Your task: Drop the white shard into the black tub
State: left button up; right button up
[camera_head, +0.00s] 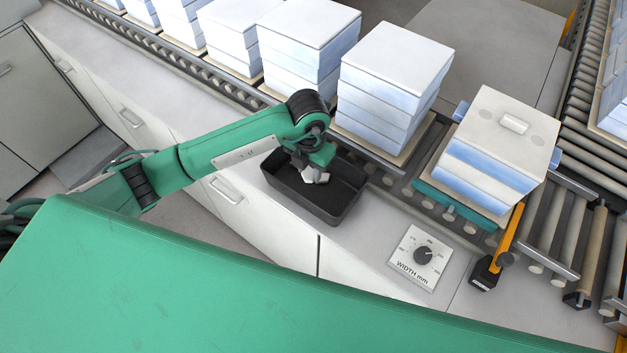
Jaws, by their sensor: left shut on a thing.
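The black tub (340,208) is an open rectangular container on the light grey counter in the middle of the head view. My left gripper (313,170) points down over the tub's opening, toward its far left part. It is shut on the white shard (316,177), a small pale piece that shows just below the jaws. The shard appears to be over or inside the tub; its exact height above the floor is hard to tell. My right gripper is not in view.
A roller conveyor (402,191) carrying stacks of white slabs (391,85) runs behind the tub. A WIDTH mm dial plate (419,257) lies right of the tub. The counter between them is clear.

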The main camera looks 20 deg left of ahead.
pick_arm(q)
jog(key=o, duration=1)
jog(key=shift+o, duration=0.3)
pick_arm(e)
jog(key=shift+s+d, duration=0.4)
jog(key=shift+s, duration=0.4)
pick_arm(q)
jog(key=shift+r, duration=0.15)
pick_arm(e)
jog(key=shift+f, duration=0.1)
pick_arm(q)
jog(key=shift+w+r, duration=0.1)
jog(key=shift+r, duration=0.15)
notch_tip(320, 180, up, 13)
jog(key=b, duration=0.3)
jog(key=shift+b, duration=0.3)
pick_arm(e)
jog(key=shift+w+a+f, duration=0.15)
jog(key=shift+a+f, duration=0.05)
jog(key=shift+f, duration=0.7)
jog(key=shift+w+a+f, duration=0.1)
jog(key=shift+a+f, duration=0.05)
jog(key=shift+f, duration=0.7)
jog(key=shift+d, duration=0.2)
